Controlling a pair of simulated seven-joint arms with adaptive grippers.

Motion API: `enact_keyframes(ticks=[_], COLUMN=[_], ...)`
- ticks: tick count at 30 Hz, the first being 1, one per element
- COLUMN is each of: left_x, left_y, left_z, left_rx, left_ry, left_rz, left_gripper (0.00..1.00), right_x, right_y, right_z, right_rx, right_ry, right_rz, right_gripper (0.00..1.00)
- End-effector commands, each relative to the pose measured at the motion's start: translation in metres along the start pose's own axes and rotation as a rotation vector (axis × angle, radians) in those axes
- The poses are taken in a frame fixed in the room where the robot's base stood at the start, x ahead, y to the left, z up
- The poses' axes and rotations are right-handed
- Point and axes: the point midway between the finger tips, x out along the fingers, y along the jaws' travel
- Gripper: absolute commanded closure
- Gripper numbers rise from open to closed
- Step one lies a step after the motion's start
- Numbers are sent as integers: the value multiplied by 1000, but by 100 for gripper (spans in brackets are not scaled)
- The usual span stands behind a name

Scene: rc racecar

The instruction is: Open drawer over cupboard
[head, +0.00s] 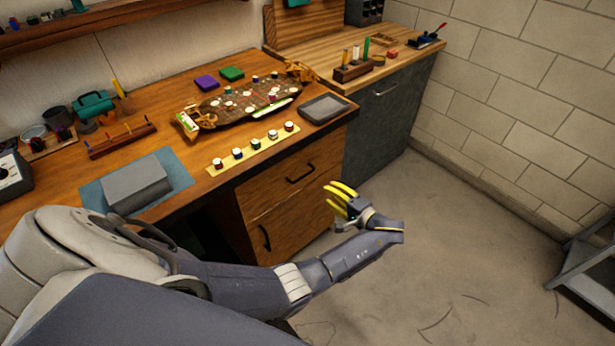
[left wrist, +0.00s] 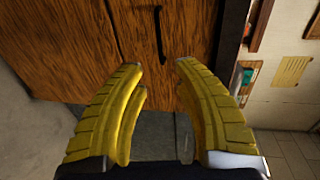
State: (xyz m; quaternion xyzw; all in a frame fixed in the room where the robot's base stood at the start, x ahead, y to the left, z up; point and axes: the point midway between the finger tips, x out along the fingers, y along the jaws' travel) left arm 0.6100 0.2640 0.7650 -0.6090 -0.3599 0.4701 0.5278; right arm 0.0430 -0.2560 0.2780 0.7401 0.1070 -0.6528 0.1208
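The drawer (head: 275,190) is a brown wooden front under the right end of the workbench, with a dark bar handle (head: 300,175). It looks shut. The cupboard (head: 290,228) with its own dark handle (head: 265,238) is directly below. My left gripper (head: 328,194) has yellow fingers and is in front of the drawer, pointing toward it. In the left wrist view, its fingers (left wrist: 158,66) are open and empty. The drawer handle (left wrist: 160,33) shows upright beyond the gap, apart from the fingertips. My right gripper is not in view.
A dark grey cabinet (head: 385,115) stands to the right of the drawer. The concrete floor (head: 450,230) is clear; a grey metal frame (head: 590,265) stands at far right.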

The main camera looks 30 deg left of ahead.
Motion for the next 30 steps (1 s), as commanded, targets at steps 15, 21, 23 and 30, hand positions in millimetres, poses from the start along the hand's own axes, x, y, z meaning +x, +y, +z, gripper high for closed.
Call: enact_keyframes(ticks=[15,21,23,30], left_x=[95,123,129,144], left_y=[0,0,0,1], left_z=[0,0,0,0], left_rx=[2,2,2,2], left_ry=[0,-1,0,0], left_rz=[-1,0,-1,1], left_gripper=[69,69,69,69], right_x=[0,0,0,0], right_y=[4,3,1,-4], right_z=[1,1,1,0], right_rx=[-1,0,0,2], right_ry=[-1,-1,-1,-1], right_rz=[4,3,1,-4], right_gripper=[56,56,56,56])
